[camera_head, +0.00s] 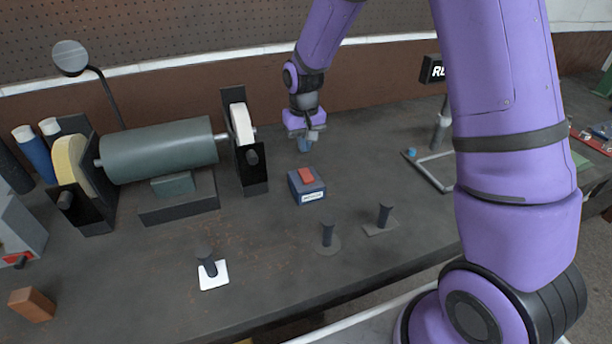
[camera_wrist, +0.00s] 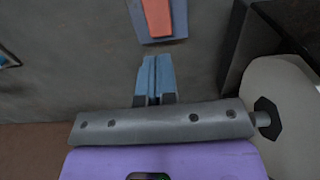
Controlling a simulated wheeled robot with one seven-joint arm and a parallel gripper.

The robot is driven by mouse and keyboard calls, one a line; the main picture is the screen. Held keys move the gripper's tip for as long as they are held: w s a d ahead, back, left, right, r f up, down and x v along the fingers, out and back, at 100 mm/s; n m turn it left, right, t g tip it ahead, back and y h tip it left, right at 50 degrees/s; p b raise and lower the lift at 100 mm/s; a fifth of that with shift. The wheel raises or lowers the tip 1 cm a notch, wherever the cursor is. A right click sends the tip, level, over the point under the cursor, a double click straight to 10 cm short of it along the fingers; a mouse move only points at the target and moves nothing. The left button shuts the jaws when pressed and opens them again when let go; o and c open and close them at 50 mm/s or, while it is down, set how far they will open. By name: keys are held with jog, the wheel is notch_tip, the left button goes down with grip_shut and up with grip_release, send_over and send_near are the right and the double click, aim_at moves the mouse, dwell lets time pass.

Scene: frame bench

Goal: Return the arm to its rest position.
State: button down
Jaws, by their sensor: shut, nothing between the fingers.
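My gripper (camera_head: 305,146) is at the end of my purple arm, above the bench near its back, pointing down. In the wrist view its two blue fingers (camera_wrist: 154,78) are pressed together with nothing between them. A blue box with a red rocker switch (camera_head: 306,177) stands on the bench in front of my gripper and apart from it. The red switch (camera_wrist: 158,16) also shows at the top of the wrist view, beyond the fingertips.
A bench grinder (camera_head: 160,150) stands left of my gripper; its right wheel (camera_wrist: 285,110) is close in the wrist view. Several dark pegs, one on a white plate (camera_head: 213,276), stand at the front. A grey frame (camera_head: 436,172) and black sign (camera_head: 432,70) are at right.

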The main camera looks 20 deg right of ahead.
dwell(0.4)
jog(key=s+d+r+t, duration=0.1)
jog(key=s+d+r, duration=0.1)
jog(key=s+r, duration=0.55)
jog(key=s+d+r+t, duration=0.15)
jog(key=s+r, duration=0.25)
jog(key=r, duration=0.6)
jog(key=s+d+r+t, duration=0.1)
jog(key=s+r, duration=0.3)
jog(key=s, duration=0.5)
jog(key=s+d+r+t, duration=0.1)
jog(key=s+r, duration=0.3)
jog(key=s, duration=0.6)
jog(key=shift+s+d+t, duration=0.25)
jog(key=shift+d+t, duration=0.1)
jog(key=shift+d, duration=0.35)
jog(key=shift+w+r, duration=0.1)
